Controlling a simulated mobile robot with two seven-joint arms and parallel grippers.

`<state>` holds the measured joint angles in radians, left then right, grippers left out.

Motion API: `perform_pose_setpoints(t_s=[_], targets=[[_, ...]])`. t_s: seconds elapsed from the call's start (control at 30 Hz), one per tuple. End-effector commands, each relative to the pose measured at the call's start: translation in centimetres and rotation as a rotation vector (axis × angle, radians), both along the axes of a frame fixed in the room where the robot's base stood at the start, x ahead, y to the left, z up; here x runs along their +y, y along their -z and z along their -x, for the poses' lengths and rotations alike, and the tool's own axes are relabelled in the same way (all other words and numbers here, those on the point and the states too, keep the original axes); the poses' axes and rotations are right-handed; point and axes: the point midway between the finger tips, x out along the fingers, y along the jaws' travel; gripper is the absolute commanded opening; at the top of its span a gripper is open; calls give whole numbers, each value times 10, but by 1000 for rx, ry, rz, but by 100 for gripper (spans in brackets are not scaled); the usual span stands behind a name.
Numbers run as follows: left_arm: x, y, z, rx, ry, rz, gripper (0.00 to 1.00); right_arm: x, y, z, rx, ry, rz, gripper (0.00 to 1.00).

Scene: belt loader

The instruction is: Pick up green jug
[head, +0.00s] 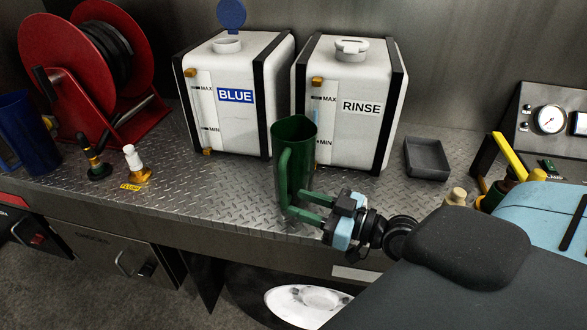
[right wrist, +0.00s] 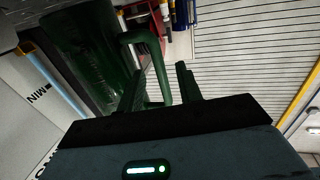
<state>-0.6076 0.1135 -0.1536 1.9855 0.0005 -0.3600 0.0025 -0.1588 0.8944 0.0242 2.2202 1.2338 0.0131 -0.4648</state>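The green jug (head: 297,165) stands upright near the front edge of the metal counter, in front of the two white tanks. Its handle (head: 283,170) faces left and toward the front. My right gripper (head: 296,204) is low at the jug's front, with its two fingers apart. In the right wrist view the jug (right wrist: 88,50) is at upper left, and its handle (right wrist: 152,55) reaches down between the spread fingers of my right gripper (right wrist: 160,90). A gap shows beside the handle; contact is hard to tell. My left gripper is not in view.
The BLUE tank (head: 238,125) and RINSE tank (head: 358,130) stand close behind the jug. A grey tray (head: 427,160) is to the right. A blue jug (head: 25,135), red hose reel (head: 65,60) and small fittings (head: 135,165) are at left. Bare counter (head: 215,185) lies left of the jug.

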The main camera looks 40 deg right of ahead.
Motion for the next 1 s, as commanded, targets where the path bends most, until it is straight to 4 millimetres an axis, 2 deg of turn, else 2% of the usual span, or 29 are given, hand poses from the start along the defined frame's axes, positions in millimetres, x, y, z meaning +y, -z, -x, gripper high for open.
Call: perform_pose_setpoints(t_s=[0.23, 0.6, 0.97, 1.0], targets=[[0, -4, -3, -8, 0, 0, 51, 2, 0, -7, -1, 2, 0, 35], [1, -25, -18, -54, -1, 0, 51, 18, -1, -42, -4, 2, -2, 35], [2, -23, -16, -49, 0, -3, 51, 22, 4, -47, 2, 0, 1, 35], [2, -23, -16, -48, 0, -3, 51, 22, 4, -47, 2, 0, 1, 31]])
